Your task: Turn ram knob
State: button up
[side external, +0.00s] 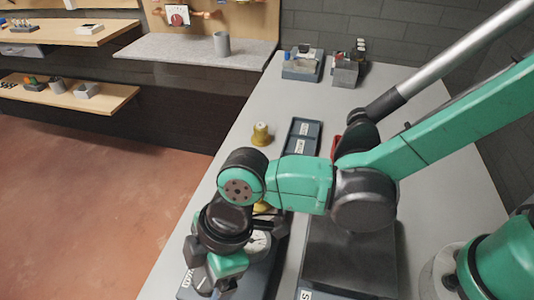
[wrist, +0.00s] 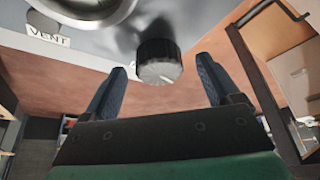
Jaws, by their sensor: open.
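A dark ribbed knob with a pale grey end face (wrist: 158,68) shows in the wrist view, on a pale grey panel. Its name label is not visible, so I cannot tell that it is the ram knob. My gripper (wrist: 161,65) has its two blue-grey fingers spread, one on each side of the knob in the picture, with gaps on both sides. A "VENT" label (wrist: 49,36) is on the panel to the left, beside a large round metal rim (wrist: 85,8). In the side view my gripper (side external: 212,272) is low over the bench's front left, and the knob is hidden.
A white-faced dial (side external: 258,243) sits close behind my gripper. A brass-coloured fitting (side external: 261,134) and a dark labelled tray (side external: 302,137) stand farther back on the grey bench (side external: 250,105). Small boxes (side external: 303,65) stand at the far end.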

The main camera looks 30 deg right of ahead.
grip_shut()
jog(key=shift+m+t, duration=0.5)
jog(key=shift+m, duration=0.7)
grip_release()
jog(key=shift+v, duration=2.8)
